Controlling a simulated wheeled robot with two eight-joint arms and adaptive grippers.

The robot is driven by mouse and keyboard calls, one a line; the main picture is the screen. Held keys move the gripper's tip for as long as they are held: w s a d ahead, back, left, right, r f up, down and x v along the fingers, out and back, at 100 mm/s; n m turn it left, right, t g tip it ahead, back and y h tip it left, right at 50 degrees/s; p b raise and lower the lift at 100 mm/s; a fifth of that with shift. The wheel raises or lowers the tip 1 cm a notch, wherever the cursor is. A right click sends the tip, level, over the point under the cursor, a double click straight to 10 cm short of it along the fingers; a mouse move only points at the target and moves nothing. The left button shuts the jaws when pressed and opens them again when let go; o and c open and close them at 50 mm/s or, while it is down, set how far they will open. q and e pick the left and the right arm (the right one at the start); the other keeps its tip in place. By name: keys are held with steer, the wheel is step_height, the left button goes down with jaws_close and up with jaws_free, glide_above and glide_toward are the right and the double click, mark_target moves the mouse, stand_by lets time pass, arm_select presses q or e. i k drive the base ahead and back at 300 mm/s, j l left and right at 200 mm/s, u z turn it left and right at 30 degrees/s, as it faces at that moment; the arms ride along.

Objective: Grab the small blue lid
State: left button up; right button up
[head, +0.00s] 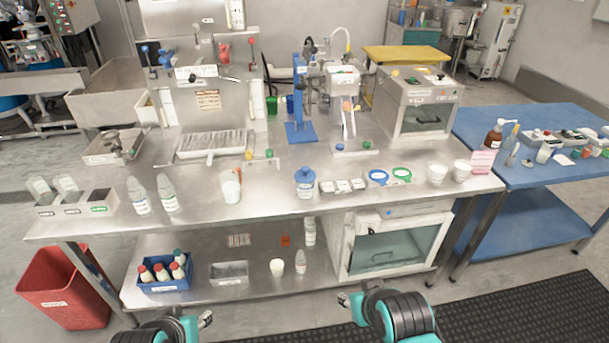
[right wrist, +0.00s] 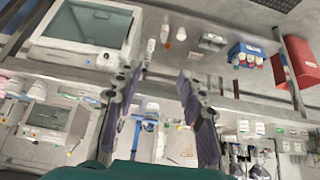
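A white jar with a blue lid (head: 305,174) stands upright near the front middle of the steel table. A small blue cap (head: 339,147) shows farther back on a white piece. I cannot tell which of these is the small blue lid. My right gripper (right wrist: 158,90) is open and empty in the right wrist view, away from the table. My left gripper (head: 205,319) shows only partly at the bottom of the head view; its fingers are unclear.
The steel table's front edge (head: 260,205) lies between my arms and the tabletop items. The lower shelf holds a glass-fronted box (head: 395,246) and a blue crate (head: 164,285).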

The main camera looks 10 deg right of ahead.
mark_target(306, 174)
steer(key=i+j, duration=0.4)
steer(key=i+j+z, duration=0.15)
steer(key=i+j, duration=0.25)
steer(key=j, duration=0.1)
